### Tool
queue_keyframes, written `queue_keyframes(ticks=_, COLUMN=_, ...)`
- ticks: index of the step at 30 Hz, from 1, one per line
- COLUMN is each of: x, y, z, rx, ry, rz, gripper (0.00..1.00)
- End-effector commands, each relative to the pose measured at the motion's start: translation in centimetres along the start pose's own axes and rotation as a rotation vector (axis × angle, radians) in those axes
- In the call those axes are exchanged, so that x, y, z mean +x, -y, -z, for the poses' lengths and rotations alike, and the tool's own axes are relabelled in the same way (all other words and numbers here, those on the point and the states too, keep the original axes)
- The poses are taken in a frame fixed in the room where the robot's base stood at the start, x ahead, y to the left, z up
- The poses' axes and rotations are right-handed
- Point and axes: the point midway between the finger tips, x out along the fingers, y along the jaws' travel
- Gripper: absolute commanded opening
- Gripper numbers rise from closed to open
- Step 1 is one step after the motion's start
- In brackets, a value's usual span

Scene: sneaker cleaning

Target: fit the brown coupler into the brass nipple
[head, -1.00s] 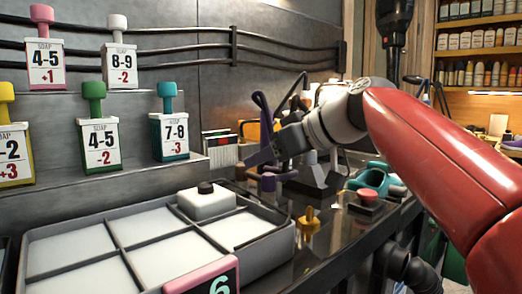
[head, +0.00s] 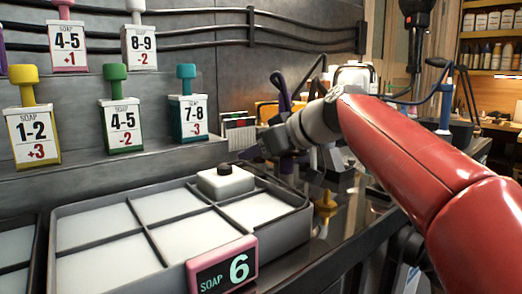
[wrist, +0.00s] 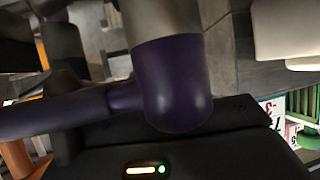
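The brass nipple (head: 325,203) stands upright at the right end of the segmented tray in the head view, with nothing seen on it. My gripper (head: 274,142) is beyond the tray, left of and farther back than the nipple. Its fingers are small and dark there, so their opening is unclear. A purple rounded fitting (wrist: 172,85) with a side branch fills the middle of the wrist view, below a grey metal cylinder (wrist: 160,22). I cannot make out a clearly brown coupler.
The grey tray (head: 180,262) has white compartments, a white block with a black knob (head: 225,180) and a pink "6" sign (head: 222,267). Soap dispensers (head: 122,125) line the shelves behind. A black body with lights (wrist: 190,150) lies low in the wrist view.

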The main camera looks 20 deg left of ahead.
Motion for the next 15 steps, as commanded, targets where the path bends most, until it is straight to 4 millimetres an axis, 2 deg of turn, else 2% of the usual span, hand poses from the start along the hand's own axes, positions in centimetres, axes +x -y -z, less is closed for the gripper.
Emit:
queue_keyframes(ticks=2, x=-0.03, y=0.00, z=0.01, rx=0.000, ry=0.000, rz=0.000, gripper=0.34)
queue_keyframes(ticks=9, x=-0.04, y=-0.01, z=0.01, rx=0.000, ry=0.000, rz=0.000, gripper=0.03)
queue_keyframes(ticks=10, x=-0.04, y=-0.01, z=0.01, rx=0.000, ry=0.000, rz=0.000, gripper=0.23)
queue_keyframes(ticks=14, x=-0.05, y=-0.01, z=0.02, rx=0.000, ry=0.000, rz=0.000, gripper=0.06)
queue_keyframes(ticks=15, x=-0.05, y=-0.01, z=0.02, rx=0.000, ry=-0.001, rz=0.000, gripper=0.04)
